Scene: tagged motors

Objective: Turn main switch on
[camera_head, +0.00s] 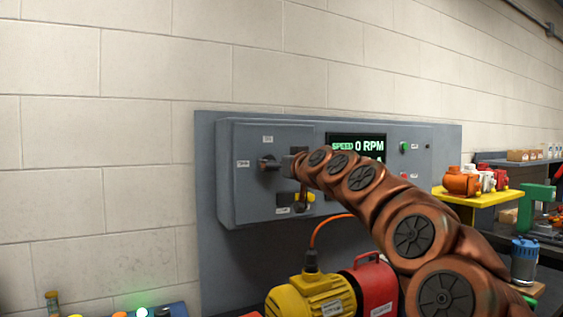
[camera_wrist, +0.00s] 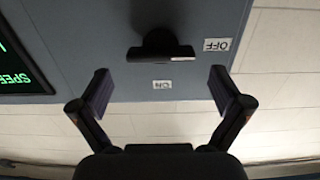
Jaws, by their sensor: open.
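The main switch (camera_head: 267,164) is a black handle on the grey control box (camera_head: 250,200). In the wrist view, which is upside down, the handle (camera_wrist: 160,46) lies across, with a small white mark at its end beside the OFF label (camera_wrist: 217,45). The ON label (camera_wrist: 161,85) is on another side of the handle. My gripper (camera_wrist: 160,90) is open and empty, with its fingers spread either side of the ON label. The fingers do not appear to touch the handle. In the head view my gripper (camera_head: 288,164) is close to the switch, partly hidden by my arm.
A display (camera_head: 358,146) reads 0 RPM beside a green button (camera_head: 405,146). A yellow motor (camera_head: 312,298) and a red unit (camera_head: 374,284) stand below the box. A yellow stand (camera_head: 475,198) with small motors is at right. Bare wall lies left.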

